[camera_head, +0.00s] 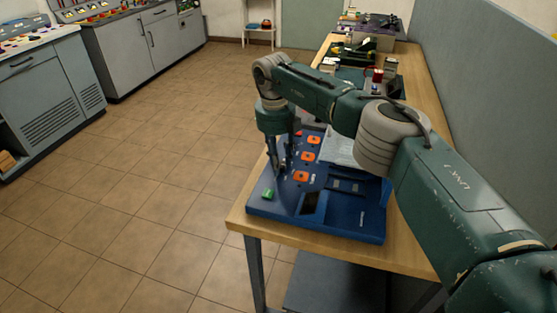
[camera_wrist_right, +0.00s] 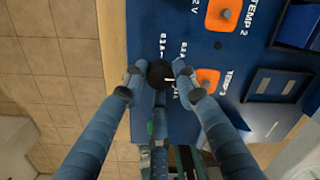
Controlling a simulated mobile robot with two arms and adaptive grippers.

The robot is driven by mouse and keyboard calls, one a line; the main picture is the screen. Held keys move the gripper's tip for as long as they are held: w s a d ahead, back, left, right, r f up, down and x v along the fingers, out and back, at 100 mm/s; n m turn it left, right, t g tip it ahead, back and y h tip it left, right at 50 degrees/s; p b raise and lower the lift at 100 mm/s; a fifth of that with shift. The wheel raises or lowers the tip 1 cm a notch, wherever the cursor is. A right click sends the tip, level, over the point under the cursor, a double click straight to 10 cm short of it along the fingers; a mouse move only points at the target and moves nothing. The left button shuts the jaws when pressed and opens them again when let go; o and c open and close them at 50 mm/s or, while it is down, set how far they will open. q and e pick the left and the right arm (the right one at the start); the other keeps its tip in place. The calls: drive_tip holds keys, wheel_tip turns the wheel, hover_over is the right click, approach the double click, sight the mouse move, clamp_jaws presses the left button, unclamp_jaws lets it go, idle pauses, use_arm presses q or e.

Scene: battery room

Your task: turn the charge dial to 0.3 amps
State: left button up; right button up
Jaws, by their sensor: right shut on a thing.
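The blue charger panel (camera_head: 372,222) lies on the wooden bench's near end. My right gripper (camera_head: 279,165) reaches down over its left side from above. In the right wrist view, a round black dial (camera_wrist_right: 160,73) with a white mark sits between the fingertips of my right gripper (camera_wrist_right: 159,75), one finger on each side. The gripper is shut on it. Small white labels are printed beside the dial, too blurred to read surely. In the head view the dial is hidden by the gripper. My left gripper is in neither view.
Orange squares labelled TEMP 2 (camera_wrist_right: 223,14) and TEMP 3 (camera_wrist_right: 207,80) sit close to the right fingers. A green piece (camera_head: 268,194) is at the panel's near left. Tools and small parts lie farther along the bench (camera_head: 408,68). Tiled floor (camera_head: 150,170) is clear to the left.

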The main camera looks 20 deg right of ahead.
drive_tip(key=shift+s+f, duration=0.15)
drive_tip(key=shift+f, duration=0.05)
drive_tip(key=o, duration=1.2)
drive_tip(key=shift+d+r, duration=0.1)
drive_tip(key=shift+c, duration=0.2)
drive_tip(key=shift+r, duration=0.15)
wheel_tip(320, 180, up, 12)
drive_tip(key=shift+a, duration=0.35)
